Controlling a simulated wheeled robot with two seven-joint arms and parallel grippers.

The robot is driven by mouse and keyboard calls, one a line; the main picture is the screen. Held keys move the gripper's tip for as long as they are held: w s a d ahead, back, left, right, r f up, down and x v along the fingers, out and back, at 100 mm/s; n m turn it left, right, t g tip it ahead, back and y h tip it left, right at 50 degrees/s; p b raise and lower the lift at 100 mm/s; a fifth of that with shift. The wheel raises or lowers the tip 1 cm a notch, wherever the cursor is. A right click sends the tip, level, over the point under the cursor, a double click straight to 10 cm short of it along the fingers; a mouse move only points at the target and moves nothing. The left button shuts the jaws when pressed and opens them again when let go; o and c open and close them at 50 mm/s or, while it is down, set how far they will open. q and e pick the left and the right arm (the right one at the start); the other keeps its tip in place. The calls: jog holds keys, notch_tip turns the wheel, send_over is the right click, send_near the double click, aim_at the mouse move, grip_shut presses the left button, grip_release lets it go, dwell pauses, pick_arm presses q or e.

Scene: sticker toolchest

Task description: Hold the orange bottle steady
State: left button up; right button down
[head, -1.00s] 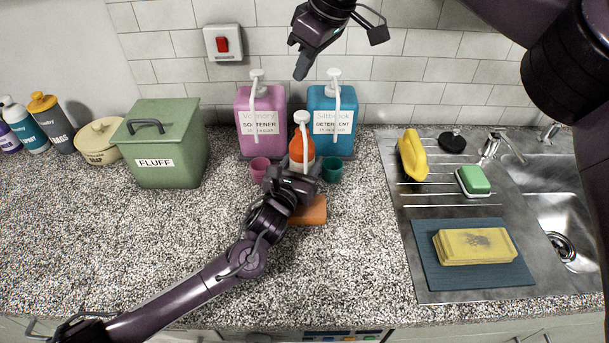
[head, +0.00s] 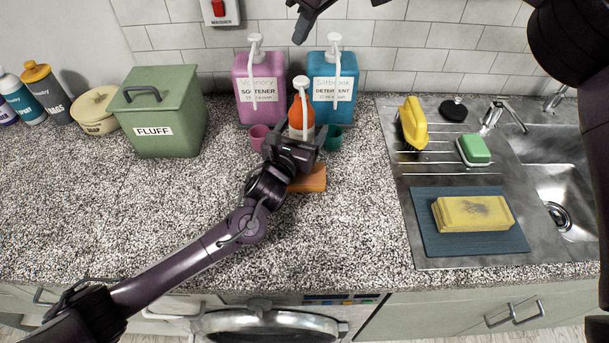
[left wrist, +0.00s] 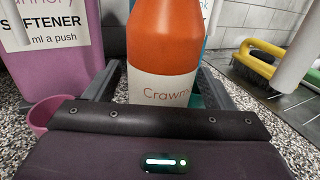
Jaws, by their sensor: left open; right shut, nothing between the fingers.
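The orange bottle (head: 296,112), with a white pump top, stands upright on the counter in front of the two large dispensers. It also shows large in the left wrist view (left wrist: 165,40), with its white label partly readable and its top out of frame. My left gripper (head: 301,145) is open at the bottle, with one finger on each side of it in the left wrist view (left wrist: 158,88). A gap shows on the left side; contact on the right cannot be told. My right gripper (head: 300,30) is shut and empty, high above the counter at the top edge.
Behind stand a pink softener dispenser (head: 259,88) and a blue detergent dispenser (head: 334,85). A pink cup (head: 258,137) and a green cup (head: 334,137) flank the bottle. An orange block (head: 312,178) lies under my left wrist. The counter's left front is clear.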

aim_at(304, 177)
pick_arm(q)
jog(key=v, duration=1.2)
jog(key=shift+f, duration=0.1)
